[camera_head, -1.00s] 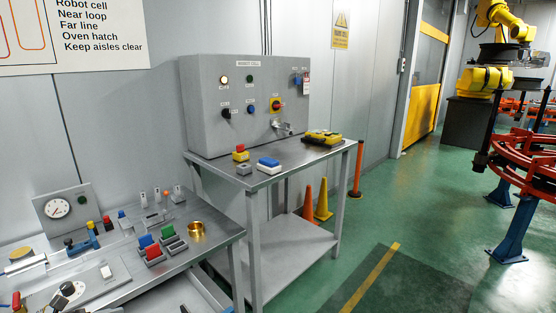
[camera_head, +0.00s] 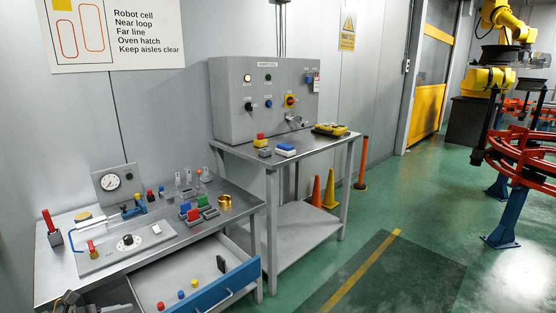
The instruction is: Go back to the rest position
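A grey mechanical part, likely of my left arm or gripper (camera_head: 70,300), shows at the bottom left edge in front of the workbench. It is cut off by the frame, so its fingers cannot be made out. My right gripper is not in the head view. The workbench (camera_head: 62,262) stands at lower left with its blue-fronted drawer (camera_head: 228,288) pulled open. Several small coloured knobs and a dark piece lie in the drawer.
On the workbench stand a gauge (camera_head: 113,182), coloured switches and a brass ring (camera_head: 225,203). Behind it, a steel table (camera_head: 310,148) bears a grey control box (camera_head: 232,100) and a yellow pendant (camera_head: 330,130).

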